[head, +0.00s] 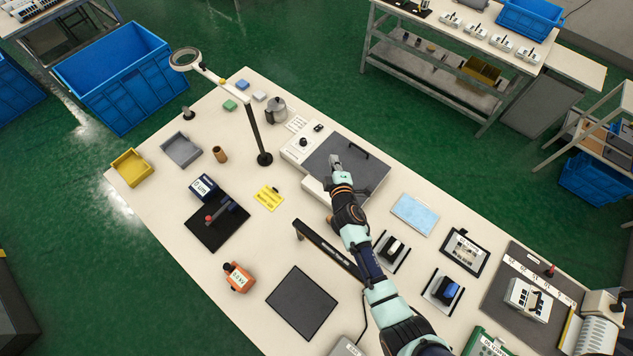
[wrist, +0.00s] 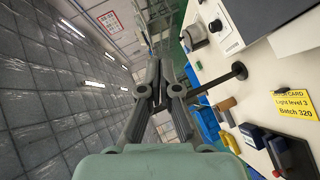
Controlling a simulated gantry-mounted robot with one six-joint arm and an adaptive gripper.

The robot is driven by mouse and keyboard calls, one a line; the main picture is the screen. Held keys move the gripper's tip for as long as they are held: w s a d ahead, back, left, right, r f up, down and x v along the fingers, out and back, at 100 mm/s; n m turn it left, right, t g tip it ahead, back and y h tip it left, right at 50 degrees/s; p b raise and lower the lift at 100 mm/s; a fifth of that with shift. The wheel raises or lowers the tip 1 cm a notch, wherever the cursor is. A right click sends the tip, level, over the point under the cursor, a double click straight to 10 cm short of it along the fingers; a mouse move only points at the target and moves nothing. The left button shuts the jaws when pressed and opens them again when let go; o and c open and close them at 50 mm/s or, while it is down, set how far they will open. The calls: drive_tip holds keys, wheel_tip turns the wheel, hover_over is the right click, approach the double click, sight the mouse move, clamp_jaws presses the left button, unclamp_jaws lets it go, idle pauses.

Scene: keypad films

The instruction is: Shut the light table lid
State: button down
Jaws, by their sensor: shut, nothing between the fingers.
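The light table (head: 292,153) is a white box with a knob, near the middle of the bench in the head view. Its dark grey lid (head: 375,172) has a black bar handle (head: 358,146) near the far edge. The lid looks flat over the box, but I cannot tell whether it is fully down. My gripper (head: 335,160) is over the lid's left part, with its fingers shut and empty. I cannot tell whether it touches the lid. In the wrist view my gripper (wrist: 160,82) points sideways, and a corner of the light table (wrist: 222,27) shows at the top.
A lamp post (head: 258,135) stands left of the light table. A yellow card (head: 269,197) lies in front of it; in the wrist view it reads "Light level 3, Batch 320". A blue sheet (head: 414,213) lies at right, and a black bar (head: 328,249) in front.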

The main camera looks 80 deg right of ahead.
drive_tip(key=s+a+r+p, duration=0.1)
drive_tip(key=s+r+p, duration=0.6)
drive_tip(key=r, duration=0.4)
drive_tip(key=shift+p, duration=0.7)
drive_tip(key=w+a+r+t+y, duration=0.3)
drive_tip(key=w+a+r, duration=0.5)
drive_tip(key=w+a, duration=0.3)
drive_tip(key=w+a+r+t+y, duration=0.3)
drive_tip(key=w+a+r, duration=0.55)
drive_tip(key=w, duration=0.55)
drive_tip(key=a+r+t+y, duration=0.1)
drive_tip(key=a+r+y, duration=0.3)
drive_tip(key=a, duration=0.9)
drive_tip(key=a+r+m+y, duration=0.1)
drive_tip(key=a+r+y, duration=0.2)
drive_tip(key=a, duration=1.1)
wheel_tip(320, 180, up, 2)
drive_tip(key=shift+a+t+y, duration=0.25)
drive_tip(key=shift+t+y, duration=0.15)
